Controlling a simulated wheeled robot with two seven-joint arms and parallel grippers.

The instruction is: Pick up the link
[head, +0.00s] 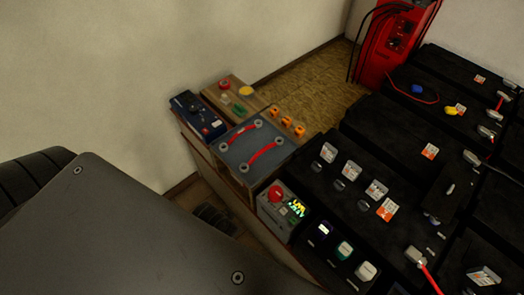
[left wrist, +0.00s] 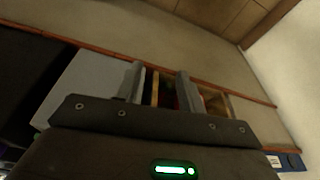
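Two red curved links, an upper one (head: 240,131) and a lower one (head: 263,154), lie across a grey panel (head: 236,156) on the bench in the head view. Each seems seated on round posts at its ends. My left gripper (left wrist: 161,88) shows in the left wrist view with two fingers apart. Its fingers point toward the side of the bench or cabinet, and a dark red patch shows between them; I cannot tell what it is. In the head view my arm fills the lower left and I cannot make out the left gripper's fingers. My right gripper is in neither view.
A blue-black device (head: 197,117), a wooden board with buttons (head: 236,99) and orange connectors (head: 287,122) surround the panel. A box with a red knob (head: 278,208) stands nearer. Black battery blocks (head: 405,130) fill the right, with a red cabinet (head: 392,40) behind.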

